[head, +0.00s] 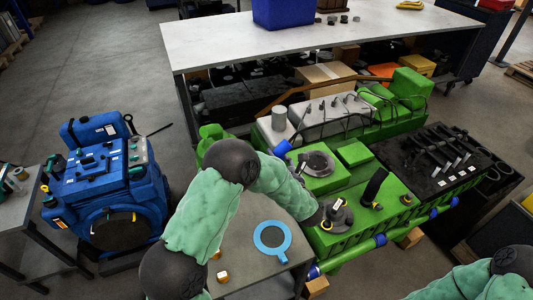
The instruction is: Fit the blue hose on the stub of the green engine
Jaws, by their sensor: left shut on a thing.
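The green engine (345,181) stands right of centre, with a grey top cover and a black rack on its right part. A short blue tube (283,148), probably the blue hose, shows tilted at the engine's left, just behind my left forearm. My left gripper (337,213) is low over the front of the engine. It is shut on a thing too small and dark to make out. A yellow ring and a white tag show beside it. I cannot single out the stub. My right gripper is outside the view; only part of that arm shows at lower right.
A grey side table (237,252) bears a blue ring-shaped thing (272,239) and small blocks. A dark upright piece (375,186) stands on the engine. A green pipe with blue sleeves (380,240) runs along its front. A blue machine (105,185) stands left; a long workbench (210,42) is behind.

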